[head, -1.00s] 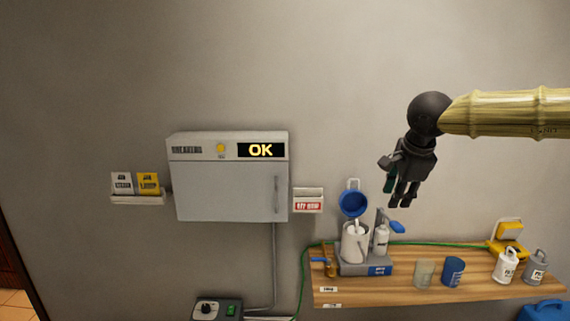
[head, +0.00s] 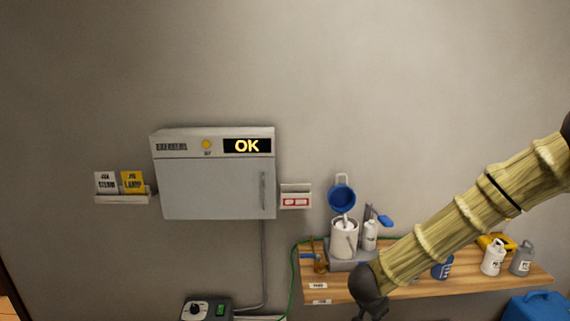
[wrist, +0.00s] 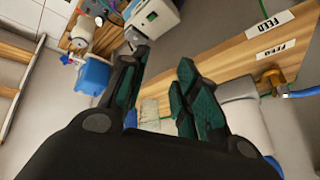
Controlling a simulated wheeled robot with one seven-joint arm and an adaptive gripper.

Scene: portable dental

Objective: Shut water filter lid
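The water filter is a white canister (head: 344,240) on a grey base on the wooden shelf. Its round blue lid (head: 341,198) stands open, tilted up behind the canister mouth. My gripper (wrist: 160,75) is open and empty in the wrist view, its dark green finger pads apart. In the head view it is mostly cut off at the bottom edge, in front of the shelf and below the filter. A white rounded body (wrist: 245,115), probably the canister, shows partly hidden behind the right finger in the wrist view.
A brass valve with a blue handle (head: 308,256) is left of the filter. A white bottle (head: 370,236) stands right of it. My arm crosses in front of the shelf (head: 400,290), hiding part of it. A grey cabinet reading OK (head: 215,190) hangs left. The wall above the lid is clear.

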